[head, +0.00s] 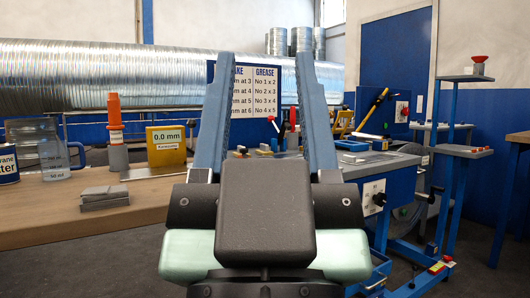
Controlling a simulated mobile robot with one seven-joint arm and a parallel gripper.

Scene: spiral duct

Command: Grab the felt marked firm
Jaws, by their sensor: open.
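I cannot make out any felt marked firm. Flat grey pieces (104,197) lie stacked on the wooden bench (50,225) at the left, left of my gripper and apart from it. No marking on them is readable, and I cannot tell whether they are felt. My gripper hides part of the scene behind it.
On the bench stand a glass jug (40,145), a blue tin (8,165), a grey-and-orange tool (116,135) and a yellow 0.0 mm gauge (166,146). A blue machine (378,180) and a blue stand (455,150) are at the right. Behind are a spiral duct (90,75) and a grease chart (265,90).

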